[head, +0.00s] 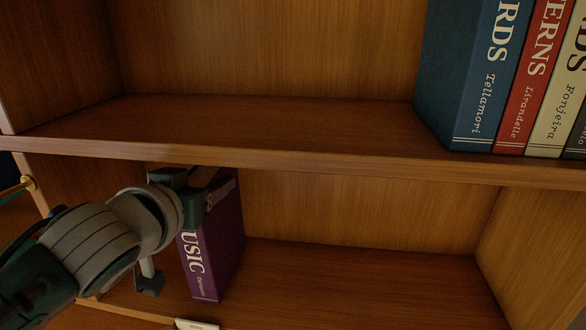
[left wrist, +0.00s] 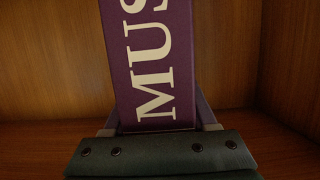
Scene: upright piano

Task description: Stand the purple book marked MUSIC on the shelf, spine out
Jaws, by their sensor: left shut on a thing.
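The purple book marked MUSIC (head: 215,247) stands upright or nearly so in the lower shelf compartment, with its lettered spine facing out toward me. My left gripper (head: 207,195) is shut on the book's upper part and hides some of its front edge and first letter. In the left wrist view the book's spine (left wrist: 150,60) runs up between the fingers (left wrist: 160,122). The lower shelf board (head: 330,285) is under the book; whether its bottom touches the board, I cannot tell for certain. My right gripper is not in view.
An upper shelf board (head: 270,140) runs just above my gripper. On it, at right, stand a blue book (head: 480,75), a red book (head: 535,80) and a cream book (head: 560,95). The lower compartment is clear right of the purple book.

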